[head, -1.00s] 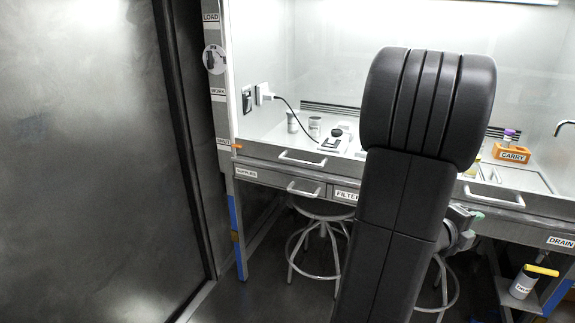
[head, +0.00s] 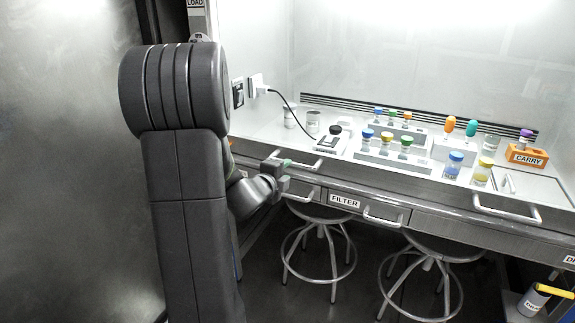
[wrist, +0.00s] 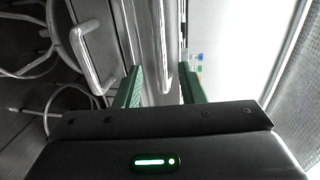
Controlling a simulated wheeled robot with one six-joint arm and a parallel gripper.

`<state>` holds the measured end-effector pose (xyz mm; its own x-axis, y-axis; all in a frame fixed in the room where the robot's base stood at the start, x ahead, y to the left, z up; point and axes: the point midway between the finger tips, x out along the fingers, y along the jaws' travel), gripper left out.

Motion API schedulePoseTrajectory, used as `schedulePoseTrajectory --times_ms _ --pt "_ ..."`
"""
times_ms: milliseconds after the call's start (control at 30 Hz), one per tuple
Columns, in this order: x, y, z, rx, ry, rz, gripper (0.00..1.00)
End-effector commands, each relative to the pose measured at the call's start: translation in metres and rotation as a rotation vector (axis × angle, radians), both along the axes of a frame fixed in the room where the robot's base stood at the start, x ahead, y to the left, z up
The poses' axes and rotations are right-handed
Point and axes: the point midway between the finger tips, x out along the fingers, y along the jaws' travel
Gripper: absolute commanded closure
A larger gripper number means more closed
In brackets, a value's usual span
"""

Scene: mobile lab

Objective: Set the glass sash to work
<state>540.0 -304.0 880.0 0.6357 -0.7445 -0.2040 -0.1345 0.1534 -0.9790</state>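The glass sash's clear pane is hard to make out across the front of the lit cabinet. Its grey bottom rail (head: 405,193) runs along the cabinet's front edge, with a bar handle (head: 305,167) near its left end. My gripper (head: 284,179) is at that handle. In the wrist view my gripper (wrist: 161,88) is open, and a bar handle (wrist: 161,45) lies in the gap between its green fingers. I cannot tell whether they touch it. A LOAD label (head: 195,3) shows on the left post; my arm hides the lower labels.
A second bar handle (head: 506,208) is on the right. Below are drawers, one marked FILTER (head: 344,201), and stools (head: 319,248). Inside stand capped vials, racks and an orange CARRY holder (head: 527,157). A dark panel (head: 70,160) stands close at left.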

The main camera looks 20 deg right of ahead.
Motion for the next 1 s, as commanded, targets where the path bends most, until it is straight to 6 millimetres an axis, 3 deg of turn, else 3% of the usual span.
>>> schedulePoseTrajectory --times_ms 100,333,800,1000 --pt "0.016 -0.021 -0.006 0.000 0.002 -0.002 0.64" --pt "0.040 -0.047 -0.013 0.000 0.000 -0.001 0.64" --pt "0.048 -0.057 -0.015 0.000 0.000 0.001 0.64" --pt "0.048 -0.057 -0.015 0.000 0.000 0.000 1.00"
